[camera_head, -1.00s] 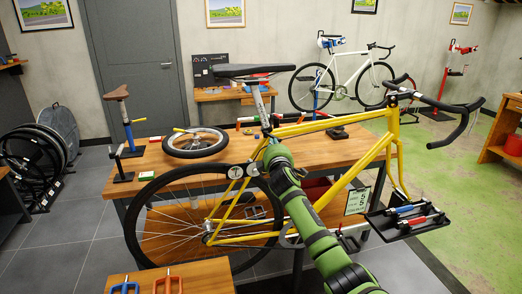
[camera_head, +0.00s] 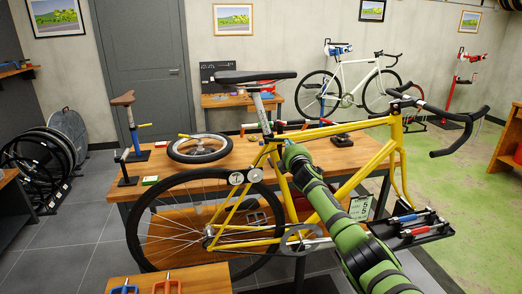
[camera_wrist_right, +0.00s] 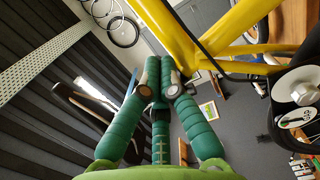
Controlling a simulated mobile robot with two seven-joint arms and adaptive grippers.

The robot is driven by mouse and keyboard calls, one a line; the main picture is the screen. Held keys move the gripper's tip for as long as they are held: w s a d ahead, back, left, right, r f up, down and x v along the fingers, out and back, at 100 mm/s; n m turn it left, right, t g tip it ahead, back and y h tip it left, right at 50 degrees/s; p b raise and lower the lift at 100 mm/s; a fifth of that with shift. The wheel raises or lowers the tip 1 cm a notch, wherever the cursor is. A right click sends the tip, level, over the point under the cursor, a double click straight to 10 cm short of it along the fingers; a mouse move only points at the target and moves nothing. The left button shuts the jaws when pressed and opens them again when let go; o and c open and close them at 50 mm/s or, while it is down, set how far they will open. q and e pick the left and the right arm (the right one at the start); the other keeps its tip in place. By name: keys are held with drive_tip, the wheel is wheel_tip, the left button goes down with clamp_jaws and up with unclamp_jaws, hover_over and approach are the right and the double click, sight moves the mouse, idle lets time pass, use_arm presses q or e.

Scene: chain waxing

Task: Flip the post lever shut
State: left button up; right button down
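The yellow bike (camera_head: 350,161) stands in front of the workbench, with its black saddle (camera_head: 254,77) on a silver post (camera_head: 260,106). The post lever is too small to make out with certainty near the top of the seat tube. My right gripper (camera_head: 290,152) is beside the upper frame, just right of the seat tube in the head view. In the wrist view, its green fingers (camera_wrist_right: 160,70) come together at the tips with nothing visible held. The yellow tubes (camera_wrist_right: 180,40) pass just beyond the fingertips; contact cannot be told. My left gripper is out of view.
A dark fitting with round discs (camera_head: 246,176) is near the rear wheel (camera_head: 150,208). A loose wheel (camera_head: 199,148) lies on the workbench (camera_head: 225,165). A saddle on a blue post stand (camera_head: 134,135) is at left. A tool tray (camera_head: 411,233) is at right.

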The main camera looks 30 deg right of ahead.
drive_tip(key=n+y, duration=0.1)
drive_tip(key=y, duration=0.1)
drive_tip(key=w+d+n+t+y, duration=0.1)
drive_tip(key=n+y, duration=0.1)
drive_tip(key=shift+w+d+t+y, duration=0.1)
drive_tip(key=shift+t+y, duration=0.2)
drive_tip(key=shift+y, duration=0.1)
drive_tip(key=shift+w+d, duration=0.1)
drive_tip(key=shift+d, duration=0.1)
drive_tip(key=shift+r, duration=0.15)
idle(0.7)
